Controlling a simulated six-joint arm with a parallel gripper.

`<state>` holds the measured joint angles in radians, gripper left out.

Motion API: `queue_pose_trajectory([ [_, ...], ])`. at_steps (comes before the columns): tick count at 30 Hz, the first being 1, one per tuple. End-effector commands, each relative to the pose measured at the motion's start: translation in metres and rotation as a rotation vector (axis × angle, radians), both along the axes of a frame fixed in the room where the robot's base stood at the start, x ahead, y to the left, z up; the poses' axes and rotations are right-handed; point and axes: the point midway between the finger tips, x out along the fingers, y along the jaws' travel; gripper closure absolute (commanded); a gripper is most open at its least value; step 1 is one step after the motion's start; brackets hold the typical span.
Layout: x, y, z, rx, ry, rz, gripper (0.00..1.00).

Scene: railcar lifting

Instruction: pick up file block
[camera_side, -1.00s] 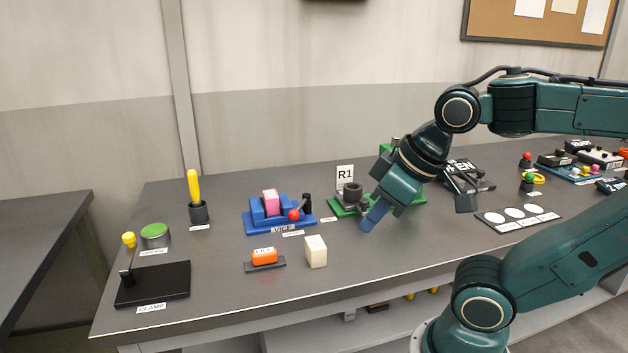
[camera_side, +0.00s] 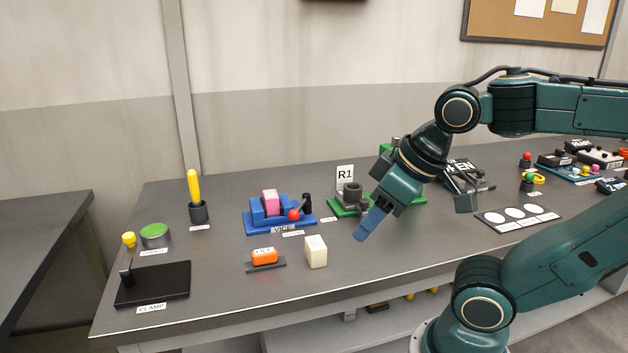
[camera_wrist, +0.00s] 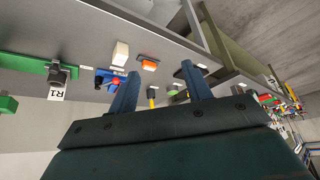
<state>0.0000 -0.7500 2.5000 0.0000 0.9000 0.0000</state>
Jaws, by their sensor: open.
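The file block is an orange block (camera_side: 264,256) with a white label, sitting on a thin dark base near the front of the table, left of a cream block. It also shows in the wrist view as an orange patch (camera_wrist: 149,62), between and beyond the fingertips. My gripper (camera_side: 412,221) is to the right of the file block and apart from it, above the table. In the wrist view my gripper (camera_wrist: 161,68) has its two blue fingers spread wide with nothing between them.
The cream block (camera_side: 316,252) stands right next to the file block. A blue vise (camera_side: 262,222) with a pink block is behind it. A black clamp plate (camera_side: 160,284) lies to the left. The R1 fixture (camera_side: 352,198) is behind my gripper. The front tabletop right of the cream block is clear.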

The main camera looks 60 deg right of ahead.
Motion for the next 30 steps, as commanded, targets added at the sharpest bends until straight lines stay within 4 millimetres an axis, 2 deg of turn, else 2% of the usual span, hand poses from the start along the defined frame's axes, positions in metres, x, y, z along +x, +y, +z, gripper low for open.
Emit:
queue_pose_trajectory([
  [5, 0.002, 0.000, 0.001, -0.003, 0.002, 0.005, 0.51],
  [11, 0.016, -0.001, 0.003, -0.019, 0.022, 0.046, 0.51],
  [22, 0.077, -0.011, 0.004, -0.067, 0.086, 0.229, 0.51],
  [30, 0.128, -0.028, -0.007, -0.080, 0.121, 0.380, 0.51],
])
